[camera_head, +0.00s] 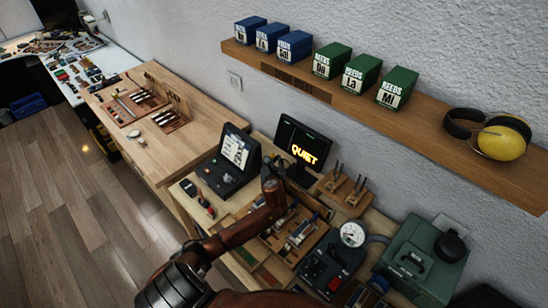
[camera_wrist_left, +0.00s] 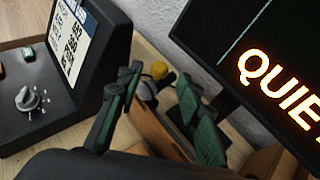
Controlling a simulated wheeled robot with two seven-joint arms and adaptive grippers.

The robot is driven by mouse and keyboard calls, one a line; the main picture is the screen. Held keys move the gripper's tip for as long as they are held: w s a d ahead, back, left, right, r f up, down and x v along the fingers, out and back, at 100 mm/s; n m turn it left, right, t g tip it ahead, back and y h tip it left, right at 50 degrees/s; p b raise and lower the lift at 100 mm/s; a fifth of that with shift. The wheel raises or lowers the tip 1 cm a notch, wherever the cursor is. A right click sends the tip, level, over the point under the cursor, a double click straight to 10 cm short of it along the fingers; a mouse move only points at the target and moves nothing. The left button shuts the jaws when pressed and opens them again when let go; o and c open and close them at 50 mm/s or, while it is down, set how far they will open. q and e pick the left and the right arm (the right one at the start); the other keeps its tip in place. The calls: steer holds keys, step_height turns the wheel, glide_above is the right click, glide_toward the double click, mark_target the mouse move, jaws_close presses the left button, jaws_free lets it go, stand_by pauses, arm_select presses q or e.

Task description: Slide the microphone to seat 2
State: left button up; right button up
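What looks like the microphone, a small yellow ball (camera_wrist_left: 160,70) with a dark part beside it, shows in the left wrist view. It appears between the fingers of my left gripper (camera_wrist_left: 158,108), beyond a wooden piece (camera_wrist_left: 155,130). The two green-padded fingers are apart, with a gap around the ball; I cannot tell whether either touches it. In the head view my left gripper (camera_head: 273,187) is over the bench, in front of the QUIET screen (camera_head: 303,143), and hides what is under it. I cannot make out numbered seats. My right gripper is not in view.
A black console (camera_head: 230,160) stands just left of the left gripper. A wooden tray of tools (camera_head: 297,232), a round gauge (camera_head: 352,233) and a green case (camera_head: 422,257) crowd the bench to the right. A wall shelf (camera_head: 420,120) holds several reed boxes.

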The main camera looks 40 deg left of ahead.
mark_target(273, 156)
arm_select(q)
steer(key=x, duration=0.2)
steer(key=shift+w+a+f, duration=0.2)
steer(key=shift+w, duration=0.05)
steer(key=shift+w+a+f, duration=0.2)
steer(key=shift+w+a, duration=0.05)
steer(key=shift+w, duration=0.05)
steer(key=c, duration=0.6)
jaws_close()
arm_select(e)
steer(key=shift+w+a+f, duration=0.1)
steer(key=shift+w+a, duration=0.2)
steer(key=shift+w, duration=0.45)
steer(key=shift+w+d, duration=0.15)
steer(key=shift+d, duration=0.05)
